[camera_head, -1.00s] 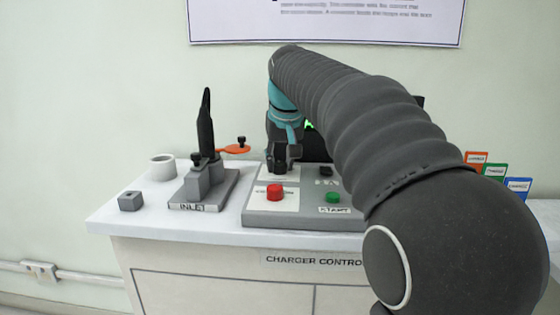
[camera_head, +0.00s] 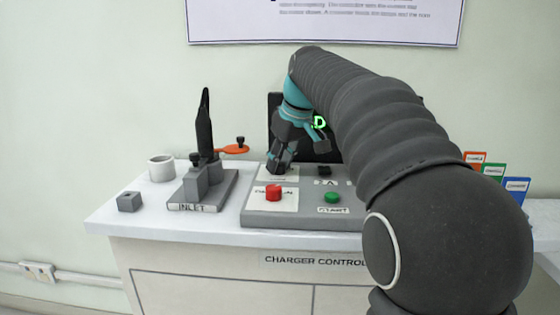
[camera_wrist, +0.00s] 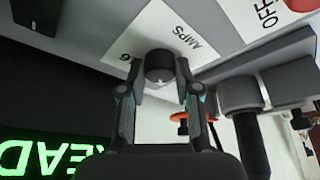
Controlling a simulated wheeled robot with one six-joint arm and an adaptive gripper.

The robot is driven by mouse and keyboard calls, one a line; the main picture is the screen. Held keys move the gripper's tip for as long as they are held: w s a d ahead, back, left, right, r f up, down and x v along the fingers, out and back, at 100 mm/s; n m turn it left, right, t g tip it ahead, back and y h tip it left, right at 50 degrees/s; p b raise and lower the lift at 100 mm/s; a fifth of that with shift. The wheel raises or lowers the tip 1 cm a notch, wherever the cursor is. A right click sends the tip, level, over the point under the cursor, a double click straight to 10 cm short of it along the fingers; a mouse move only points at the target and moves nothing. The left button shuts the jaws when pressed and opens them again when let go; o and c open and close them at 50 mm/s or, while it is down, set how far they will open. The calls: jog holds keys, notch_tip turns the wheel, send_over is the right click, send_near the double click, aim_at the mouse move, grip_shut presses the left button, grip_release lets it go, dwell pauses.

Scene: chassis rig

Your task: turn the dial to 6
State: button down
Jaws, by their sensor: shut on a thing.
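A red button (camera_head: 273,193) and a green START button (camera_head: 332,197) are close in front. A black screen (camera_head: 275,110) with green letters stands behind. The INLET stand (camera_head: 215,190) with a black upright handle, a white cup (camera_head: 161,168) and a grey block (camera_head: 130,202) are left.

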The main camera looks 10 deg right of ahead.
jog(key=c, duration=0.8)
grip_release()
jog(key=v, duration=1.2)
